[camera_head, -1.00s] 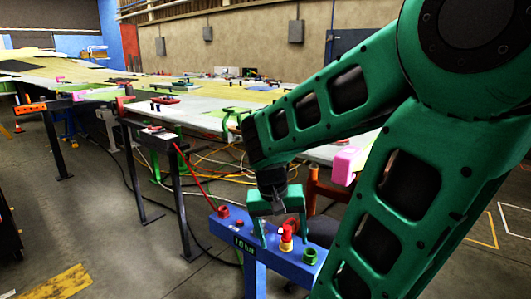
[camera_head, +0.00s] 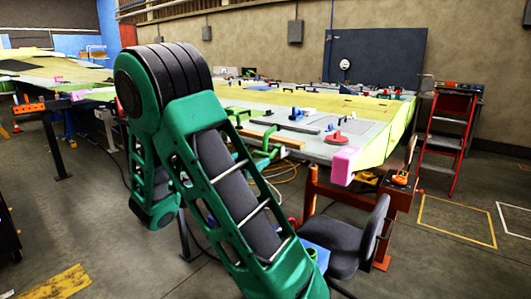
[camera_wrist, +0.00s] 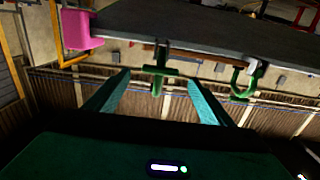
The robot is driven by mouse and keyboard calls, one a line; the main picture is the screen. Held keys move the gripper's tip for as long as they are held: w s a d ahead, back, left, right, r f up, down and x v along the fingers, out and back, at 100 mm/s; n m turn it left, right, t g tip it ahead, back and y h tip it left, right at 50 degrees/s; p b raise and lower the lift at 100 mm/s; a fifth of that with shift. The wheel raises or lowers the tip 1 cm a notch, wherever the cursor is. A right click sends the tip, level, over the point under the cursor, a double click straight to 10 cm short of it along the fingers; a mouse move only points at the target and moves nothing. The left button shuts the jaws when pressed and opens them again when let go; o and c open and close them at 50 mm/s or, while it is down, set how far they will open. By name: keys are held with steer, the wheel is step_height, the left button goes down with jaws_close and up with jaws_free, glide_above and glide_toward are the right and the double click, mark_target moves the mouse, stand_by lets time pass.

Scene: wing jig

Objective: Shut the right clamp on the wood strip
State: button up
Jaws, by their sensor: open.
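The wood strip (camera_head: 288,141) lies along the near edge of the wing table in the head view. The green right clamp (camera_head: 267,141) stands at the strip, with its lower part below the table edge. The green left clamp (camera_head: 236,114) is farther left. In the wrist view, the right clamp (camera_wrist: 160,68) shows between my gripper's (camera_wrist: 157,80) two open fingers, a little beyond them. The strip (camera_wrist: 205,54) and left clamp (camera_wrist: 243,80) lie to its right there. My gripper is hidden behind my arm in the head view. I cannot tell whether the clamp's jaw touches the strip.
A pink block (camera_head: 344,164) sits on the table corner; it also shows in the wrist view (camera_wrist: 78,30). An office chair (camera_head: 345,240) and an orange stand (camera_head: 386,215) are in front. A red ladder (camera_head: 445,137) stands at the right, with open floor nearby.

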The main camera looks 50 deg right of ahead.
mark_target(263, 152)
steer(key=d, duration=0.7)
steer(key=w+d, duration=0.1)
steer(key=d, duration=0.2)
steer(key=shift+d, duration=0.35)
steer(key=shift+r, duration=0.1)
steer(key=c, duration=1.5)
